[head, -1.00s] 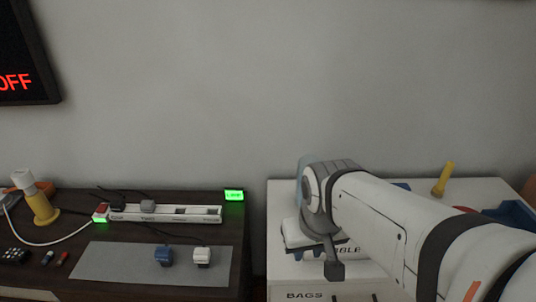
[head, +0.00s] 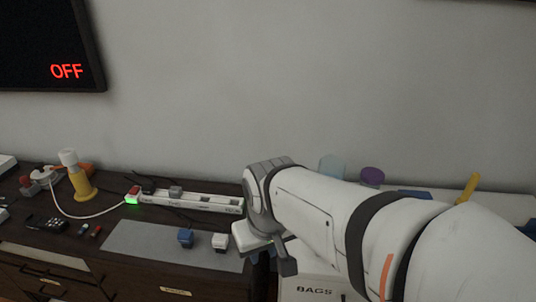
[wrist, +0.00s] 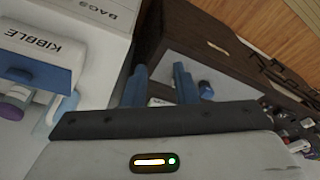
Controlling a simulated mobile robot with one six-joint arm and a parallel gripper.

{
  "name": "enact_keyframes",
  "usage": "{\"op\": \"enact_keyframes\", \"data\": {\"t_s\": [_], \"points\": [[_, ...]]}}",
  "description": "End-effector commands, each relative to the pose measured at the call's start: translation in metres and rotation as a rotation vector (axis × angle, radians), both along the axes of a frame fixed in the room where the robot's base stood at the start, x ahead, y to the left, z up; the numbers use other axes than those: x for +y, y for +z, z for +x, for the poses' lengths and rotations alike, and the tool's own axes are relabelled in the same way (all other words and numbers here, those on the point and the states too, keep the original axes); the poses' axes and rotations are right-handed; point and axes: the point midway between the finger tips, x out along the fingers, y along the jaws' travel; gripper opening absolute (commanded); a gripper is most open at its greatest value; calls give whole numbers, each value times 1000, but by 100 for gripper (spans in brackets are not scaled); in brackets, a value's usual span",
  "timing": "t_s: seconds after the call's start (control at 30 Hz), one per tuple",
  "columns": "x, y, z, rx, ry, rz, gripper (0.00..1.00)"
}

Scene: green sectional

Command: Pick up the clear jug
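A pale, see-through bluish vessel (head: 332,167), which looks like the clear jug, stands on the right-hand cabinet behind my arm. Only its upper part shows in the head view; my arm hides the rest. In the wrist view, a translucent shape (wrist: 45,118) at the lower left may be part of it, but I cannot tell. My gripper (wrist: 160,72) has its two blue fingers apart with nothing seen between them. It points toward the dark cabinet and the gap beside the white one. In the head view its hand is left of the vessel, its fingers unclear.
A purple-topped container (head: 372,177) and a yellow upright piece (head: 467,188) stand on the right cabinet. A blue-topped KIBBLE box (wrist: 40,62) is in the wrist view. The dark cabinet holds a power strip (head: 190,200) and a grey mat (head: 150,243) with two small blocks.

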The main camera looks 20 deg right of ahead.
Motion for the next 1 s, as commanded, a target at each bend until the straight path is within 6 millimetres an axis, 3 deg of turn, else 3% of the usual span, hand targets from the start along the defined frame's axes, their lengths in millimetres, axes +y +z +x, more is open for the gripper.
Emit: {"op": "enact_keyframes", "data": {"t_s": [0.07,0.37,0.67,1.0], "points": [[-5,-1,5,36,21,-26,25],[-73,-16,51,389,242,-279,25],[-149,-38,115,833,466,-541,25],[-218,-83,192,1340,652,-785,25]]}}
